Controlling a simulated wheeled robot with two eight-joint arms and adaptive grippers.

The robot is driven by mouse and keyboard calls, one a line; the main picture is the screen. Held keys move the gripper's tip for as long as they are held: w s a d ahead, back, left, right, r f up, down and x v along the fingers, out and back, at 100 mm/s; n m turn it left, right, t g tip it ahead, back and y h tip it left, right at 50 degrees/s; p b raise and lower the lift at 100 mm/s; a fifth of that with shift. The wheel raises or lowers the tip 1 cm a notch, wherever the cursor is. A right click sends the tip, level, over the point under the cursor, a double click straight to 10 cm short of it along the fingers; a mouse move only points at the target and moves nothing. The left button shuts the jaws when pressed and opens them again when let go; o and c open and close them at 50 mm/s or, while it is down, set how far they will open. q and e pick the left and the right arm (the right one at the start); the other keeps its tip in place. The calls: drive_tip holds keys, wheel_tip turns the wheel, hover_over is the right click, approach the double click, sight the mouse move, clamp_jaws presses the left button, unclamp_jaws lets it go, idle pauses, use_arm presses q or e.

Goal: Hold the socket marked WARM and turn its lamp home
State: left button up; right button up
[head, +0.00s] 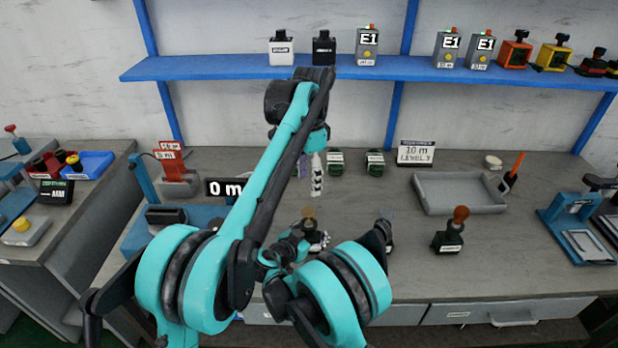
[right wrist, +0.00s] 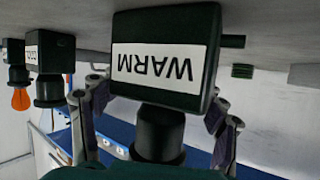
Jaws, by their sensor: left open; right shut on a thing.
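The socket marked WARM (right wrist: 160,65) is a dark green block with a white label and a black neck. It appears upside down in the right wrist view. My right gripper (right wrist: 160,110) is shut on it, a finger on each side. In the head view, my right gripper (head: 318,240) is partly hidden by its own arm. A tan lamp (head: 309,212) shows at the top of that socket; how far it is seated I cannot tell. My left gripper (head: 317,188) is open, pointing down above the lamp and apart from it.
Right of it stand a dark socket (head: 388,246) and another with an orange-brown lamp (head: 449,236). A grey tray (head: 460,208) lies further right. The bench between sockets and tray is clear.

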drive_tip(key=o, duration=1.3)
drive_tip(key=shift+s, duration=0.1)
